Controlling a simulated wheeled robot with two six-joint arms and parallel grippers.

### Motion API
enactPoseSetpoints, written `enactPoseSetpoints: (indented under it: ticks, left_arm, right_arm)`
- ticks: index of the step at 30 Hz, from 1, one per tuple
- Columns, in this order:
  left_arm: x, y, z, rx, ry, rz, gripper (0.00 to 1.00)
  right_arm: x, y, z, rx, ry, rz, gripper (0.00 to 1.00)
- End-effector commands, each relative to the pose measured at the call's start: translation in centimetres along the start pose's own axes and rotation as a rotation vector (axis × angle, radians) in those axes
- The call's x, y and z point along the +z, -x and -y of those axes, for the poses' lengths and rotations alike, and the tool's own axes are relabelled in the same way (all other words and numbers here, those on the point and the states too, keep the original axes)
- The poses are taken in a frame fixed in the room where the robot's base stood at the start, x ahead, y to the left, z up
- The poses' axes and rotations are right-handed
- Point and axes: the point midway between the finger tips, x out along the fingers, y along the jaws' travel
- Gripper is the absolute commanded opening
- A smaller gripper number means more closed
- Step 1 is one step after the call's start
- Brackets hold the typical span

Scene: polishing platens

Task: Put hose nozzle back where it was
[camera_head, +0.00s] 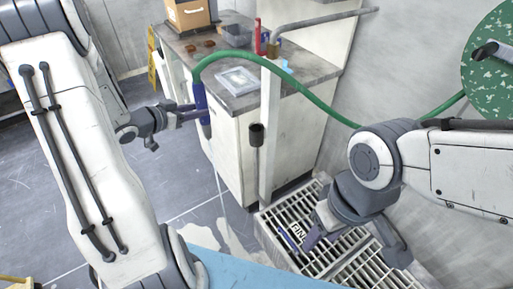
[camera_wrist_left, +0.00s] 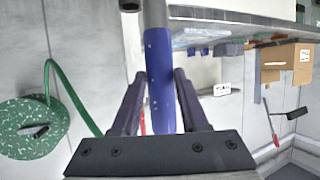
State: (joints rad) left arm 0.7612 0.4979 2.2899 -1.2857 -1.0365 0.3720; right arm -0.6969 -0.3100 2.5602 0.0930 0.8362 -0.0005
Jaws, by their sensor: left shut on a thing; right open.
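The hose nozzle (camera_head: 202,103) is a blue grip on the end of a green hose (camera_head: 300,86). My left gripper (camera_head: 197,112) is shut on it and holds it upright beside the front left edge of the counter. In the left wrist view the blue nozzle (camera_wrist_left: 160,78) stands between the two dark fingers. A dark cup-shaped holder (camera_head: 257,135) on a thin rod stands to the right of the nozzle, by a white post (camera_head: 269,135), and looks empty. My right gripper (camera_head: 335,235) is open over the floor grate, apart from the nozzle.
The grey counter (camera_head: 250,98) carries a cardboard box (camera_head: 190,14), a clear tray (camera_head: 238,80) and a red bottle (camera_head: 258,38). A wet patch (camera_head: 225,240) is on the floor. A green speckled disc (camera_head: 490,65) hangs right.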

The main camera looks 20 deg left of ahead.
Motion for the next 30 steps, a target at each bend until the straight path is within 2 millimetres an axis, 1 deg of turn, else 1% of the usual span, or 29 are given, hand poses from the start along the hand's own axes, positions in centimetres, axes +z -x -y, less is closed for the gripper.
enactPoseSetpoints:
  ticks: [2,5,18,27,28,30]
  left_arm:
    - [0.2,0.2,0.0,-0.023,0.009,-0.002,0.0]
    - [-0.3,-1.0,-0.6,-0.027,0.011,-0.001,0.0]
    - [-4.8,-11.1,-5.0,-0.022,0.01,-0.001,0.0]
    - [-7.2,-16.6,-7.3,-0.023,0.01,-0.003,0.0]
    - [-5.9,-16.8,-7.0,-0.026,0.016,0.004,0.0]
    - [-4.4,-17.3,-7.0,-0.027,0.016,0.004,0.0]
  right_arm:
    - [0.0,-0.4,0.0,0.0,0.0,0.0,0.5]
    - [0.0,-0.2,0.0,0.0,0.0,0.0,0.5]
    - [-0.1,1.2,0.1,0.0,0.0,0.0,0.5]
    - [-0.1,2.2,0.2,0.0,0.0,0.0,0.5]
    - [-0.1,1.9,0.1,0.0,0.0,0.0,0.5]
    - [-0.1,1.9,0.1,0.0,0.0,0.0,0.5]
